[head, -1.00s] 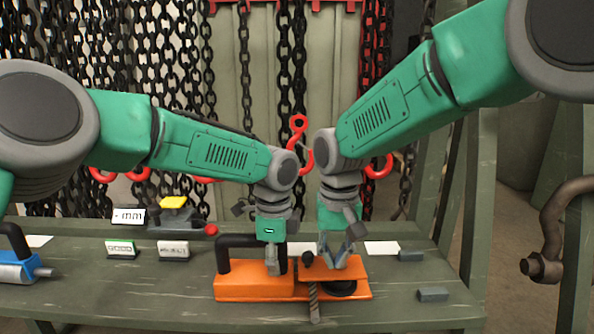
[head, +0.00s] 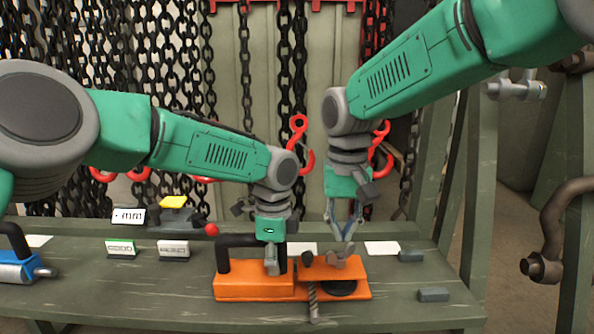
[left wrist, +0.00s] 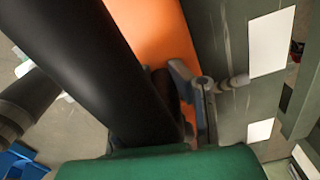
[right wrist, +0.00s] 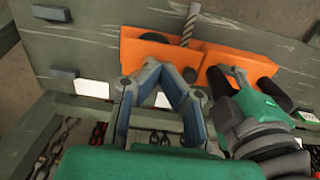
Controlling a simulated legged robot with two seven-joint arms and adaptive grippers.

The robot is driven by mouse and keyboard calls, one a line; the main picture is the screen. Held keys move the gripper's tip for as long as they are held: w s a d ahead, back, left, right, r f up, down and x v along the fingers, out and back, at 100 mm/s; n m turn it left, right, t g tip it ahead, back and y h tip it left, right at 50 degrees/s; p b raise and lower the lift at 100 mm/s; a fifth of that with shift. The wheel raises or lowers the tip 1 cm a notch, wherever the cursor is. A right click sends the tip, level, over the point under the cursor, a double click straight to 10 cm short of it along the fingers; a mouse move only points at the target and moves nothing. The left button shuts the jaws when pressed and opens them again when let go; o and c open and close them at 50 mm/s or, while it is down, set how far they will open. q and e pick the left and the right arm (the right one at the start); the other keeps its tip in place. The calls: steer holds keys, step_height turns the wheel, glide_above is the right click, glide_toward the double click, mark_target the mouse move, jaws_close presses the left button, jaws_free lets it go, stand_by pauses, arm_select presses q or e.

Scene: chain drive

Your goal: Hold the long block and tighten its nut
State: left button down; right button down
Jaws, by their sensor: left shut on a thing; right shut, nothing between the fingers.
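The long orange block (head: 250,288) lies on the bench, with a black handle (head: 222,258) at its left part. My left gripper (head: 272,268) is shut on the black handle, close above the block; the handle fills much of the left wrist view (left wrist: 85,70). A small grey-brown piece (head: 336,263), perhaps the nut, sits on the block's right part. My right gripper (head: 346,240) is shut and empty just above it. In the right wrist view its fingers (right wrist: 158,68) point toward the block (right wrist: 135,55), and any nut there is hard to make out.
A twisted metal rod (head: 313,302) juts from the block's front, beside a black disc (head: 340,288). Small grey blocks (head: 433,294) lie at the right. Signs (head: 173,249), a yellow-topped device (head: 173,203) and a blue tool (head: 25,270) stand left. Chains hang behind.

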mark_target(340, 256)
step_height(340, 256, down, 6)
steer(key=d, duration=0.3)
steer(key=shift+s+f, duration=0.15)
steer(key=shift+s, duration=0.05)
stand_by(0.5)
steer(key=shift+w+a, duration=0.3)
steer(key=shift+w, duration=0.25)
stand_by(0.7)
steer(key=shift+s+a, duration=0.1)
steer(key=shift+a, duration=0.2)
stand_by(0.4)
steer(key=shift+a, duration=1)
steer(key=shift+a, duration=0.25)
